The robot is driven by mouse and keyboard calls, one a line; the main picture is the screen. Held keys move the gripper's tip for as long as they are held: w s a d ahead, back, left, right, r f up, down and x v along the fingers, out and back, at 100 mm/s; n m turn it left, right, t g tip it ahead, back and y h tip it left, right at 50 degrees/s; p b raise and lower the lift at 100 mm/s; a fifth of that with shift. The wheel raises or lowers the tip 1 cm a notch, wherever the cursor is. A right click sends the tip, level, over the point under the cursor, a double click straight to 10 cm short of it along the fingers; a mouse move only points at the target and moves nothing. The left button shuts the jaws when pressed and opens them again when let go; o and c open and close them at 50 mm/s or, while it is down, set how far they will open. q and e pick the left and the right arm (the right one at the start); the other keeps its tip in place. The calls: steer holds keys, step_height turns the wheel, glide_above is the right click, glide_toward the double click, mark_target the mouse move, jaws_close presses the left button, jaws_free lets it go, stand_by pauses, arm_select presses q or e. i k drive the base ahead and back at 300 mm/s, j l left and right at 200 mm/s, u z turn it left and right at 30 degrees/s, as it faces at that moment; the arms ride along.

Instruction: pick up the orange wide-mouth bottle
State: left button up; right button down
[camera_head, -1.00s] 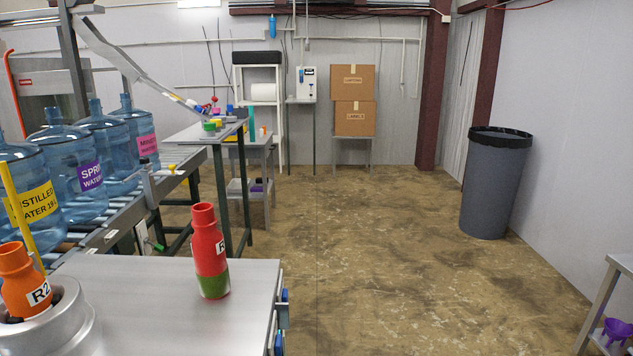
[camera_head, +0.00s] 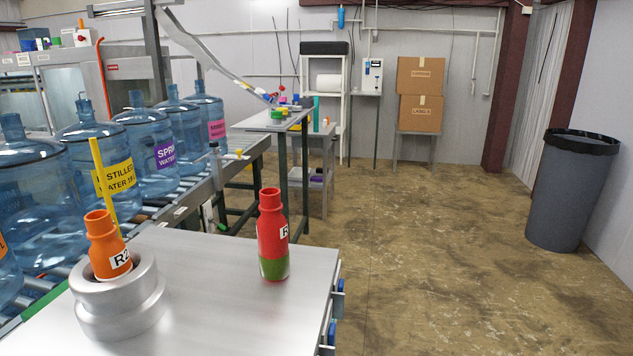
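The orange wide-mouth bottle (camera_head: 104,246) with a white label reading R2 stands at the lower left of the head view. Its lower part is hidden inside a round silver metal holder (camera_head: 122,311) on the metal table (camera_head: 225,310). A red bottle (camera_head: 271,228) with a green lower part and a partly visible label stands upright on the same table, to the right of the orange one. Neither of my grippers shows in the head view.
Large blue water jugs (camera_head: 153,140) stand in a row on the roller conveyor (camera_head: 192,198) behind the table. A yellow rod (camera_head: 103,187) rises behind the orange bottle. A grey bin (camera_head: 569,195) stands at the right. The concrete floor (camera_head: 425,235) between is clear.

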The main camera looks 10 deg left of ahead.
mark_target(109, 256)
steer(key=u, duration=1.7)
